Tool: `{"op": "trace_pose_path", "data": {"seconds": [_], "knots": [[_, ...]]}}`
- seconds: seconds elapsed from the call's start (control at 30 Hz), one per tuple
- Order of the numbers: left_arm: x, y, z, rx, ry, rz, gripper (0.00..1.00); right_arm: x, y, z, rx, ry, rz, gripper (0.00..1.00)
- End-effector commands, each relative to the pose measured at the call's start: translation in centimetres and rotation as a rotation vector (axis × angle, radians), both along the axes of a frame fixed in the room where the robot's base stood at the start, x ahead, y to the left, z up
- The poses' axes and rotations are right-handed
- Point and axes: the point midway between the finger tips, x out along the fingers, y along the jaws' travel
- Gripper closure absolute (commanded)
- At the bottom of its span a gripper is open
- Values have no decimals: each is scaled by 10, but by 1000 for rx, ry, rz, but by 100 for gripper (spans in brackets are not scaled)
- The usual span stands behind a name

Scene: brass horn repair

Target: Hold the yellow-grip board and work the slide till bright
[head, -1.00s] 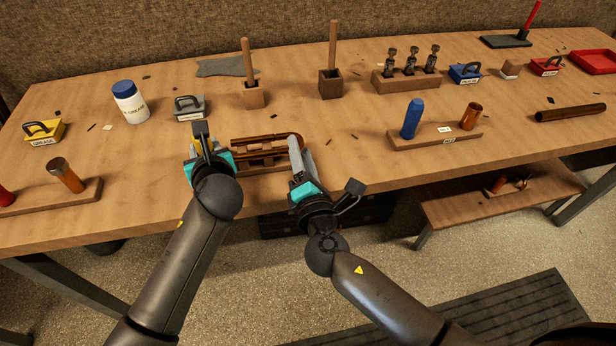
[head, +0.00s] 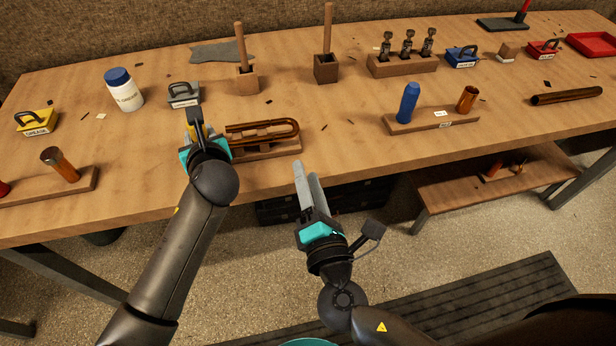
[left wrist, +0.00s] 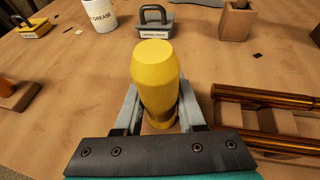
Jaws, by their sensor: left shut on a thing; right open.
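The yellow grip (left wrist: 155,75) stands upright between the fingers of my left gripper (left wrist: 155,115), which is shut on it at the left end of the slide board. In the head view my left gripper (head: 200,135) hides most of the grip. The copper-brown slide (head: 265,130), a U-shaped tube, lies on the wooden board (head: 270,152); its tubes also show in the left wrist view (left wrist: 265,115). The slide looks dark brown with some shine. My right gripper (head: 307,180) is open and empty, in front of the table edge, apart from the slide.
A grey block with a handle (head: 184,95), a white grease jar (head: 124,90) and a yellow block (head: 37,122) stand behind and left. Wooden holders with sticks (head: 247,80) stand behind the slide. A blue-and-copper board (head: 430,122) lies to the right. Table between is mostly clear.

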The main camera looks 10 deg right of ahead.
Motion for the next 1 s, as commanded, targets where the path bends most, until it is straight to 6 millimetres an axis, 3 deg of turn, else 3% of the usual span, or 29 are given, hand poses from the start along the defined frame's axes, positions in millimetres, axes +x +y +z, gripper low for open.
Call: {"op": "trace_pose_path", "data": {"seconds": [0.07,0.1,0.4,0.77,1.0], "knots": [[1,0,2,-2,-3,0,100,0,0,0,0,0,0,52],[1,0,2,-2,-3,0,59,0,0,0,0,0,0,52],[0,0,1,-1,-1,0,26,0,0,0,-1,0,0,52],[-5,-2,2,0,0,-1,26,0,0,0,0,0,0,52],[-34,-8,14,0,-1,-3,26,0,0,0,0,0,0,52]]}}
